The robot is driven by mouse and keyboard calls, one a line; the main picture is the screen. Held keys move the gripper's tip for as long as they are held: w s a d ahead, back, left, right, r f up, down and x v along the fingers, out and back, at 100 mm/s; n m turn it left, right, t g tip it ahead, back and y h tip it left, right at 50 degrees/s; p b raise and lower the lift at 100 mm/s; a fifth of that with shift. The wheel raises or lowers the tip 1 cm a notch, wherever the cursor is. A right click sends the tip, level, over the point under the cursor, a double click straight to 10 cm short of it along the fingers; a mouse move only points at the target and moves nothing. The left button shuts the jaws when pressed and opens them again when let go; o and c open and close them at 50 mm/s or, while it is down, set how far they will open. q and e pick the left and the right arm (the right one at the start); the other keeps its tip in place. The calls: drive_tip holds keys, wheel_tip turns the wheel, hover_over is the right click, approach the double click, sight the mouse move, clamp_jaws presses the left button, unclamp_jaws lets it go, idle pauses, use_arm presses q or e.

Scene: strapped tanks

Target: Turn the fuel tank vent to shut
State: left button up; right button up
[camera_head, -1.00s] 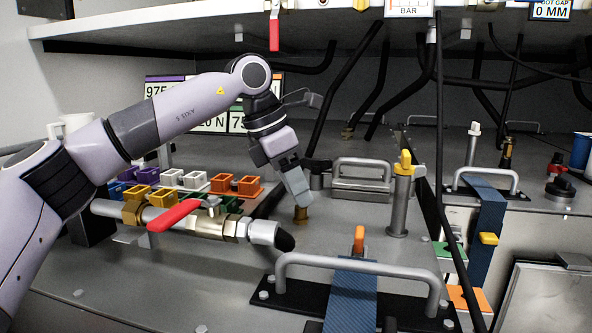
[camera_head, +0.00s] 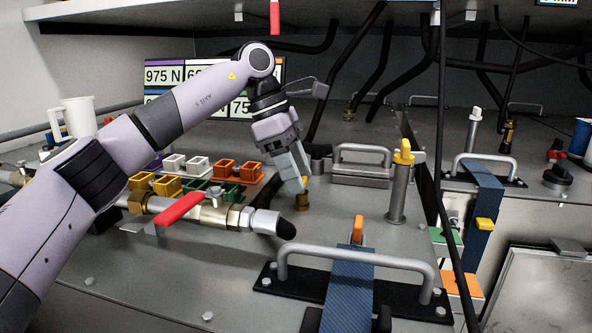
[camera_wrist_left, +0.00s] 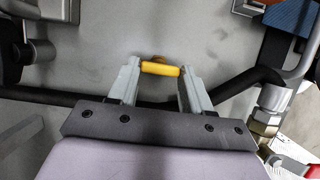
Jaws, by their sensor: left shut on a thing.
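The fuel tank vent (camera_head: 302,200) is a small brass fitting on the grey tank top, with a yellow tab. My left gripper (camera_head: 303,184) comes down on it from above, its wrist tilted. In the left wrist view the yellow tab (camera_wrist_left: 160,69) lies crosswise between the two fingertips (camera_wrist_left: 159,72), which are shut on it. The brass body is mostly hidden behind the tab there. My right gripper is in neither view.
A red-levered valve (camera_head: 181,208) on a pipe lies left of the vent. A yellow-topped post (camera_head: 398,190) stands to its right. A grey handle (camera_head: 355,262) and blue strap (camera_head: 347,292) are in front. A black vertical pipe (camera_head: 440,160) runs further right.

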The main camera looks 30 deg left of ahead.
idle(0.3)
use_arm(q)
drive_tip(key=o, duration=1.1)
drive_tip(key=shift+c, duration=0.2)
drive_tip(key=v, duration=0.7)
